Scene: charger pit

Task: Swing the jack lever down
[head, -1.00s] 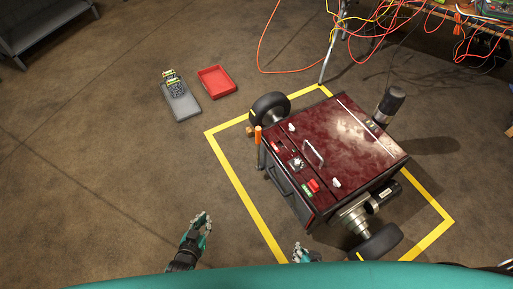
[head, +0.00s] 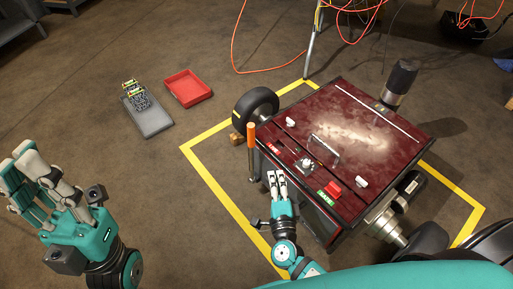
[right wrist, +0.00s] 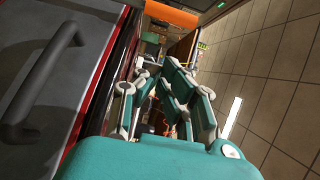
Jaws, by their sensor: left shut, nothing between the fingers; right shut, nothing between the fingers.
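The jack lever (head: 251,140) has an orange grip on a dark rod and stands upright at the left front corner of the dark red wheeled cart (head: 385,140). In the right wrist view its orange grip (right wrist: 170,14) crosses the top edge. My right gripper (head: 277,178) is shut and empty, beside the cart's front edge, below and a little right of the lever in the picture, apart from it. It also fills the middle of the right wrist view (right wrist: 174,72). My left gripper (head: 24,165) is shut and empty, raised at the far left, well away from the cart.
Yellow floor tape (head: 213,190) frames the cart. A black wheel (head: 257,104) sits just behind the lever. Orange cables (head: 257,70) run behind.

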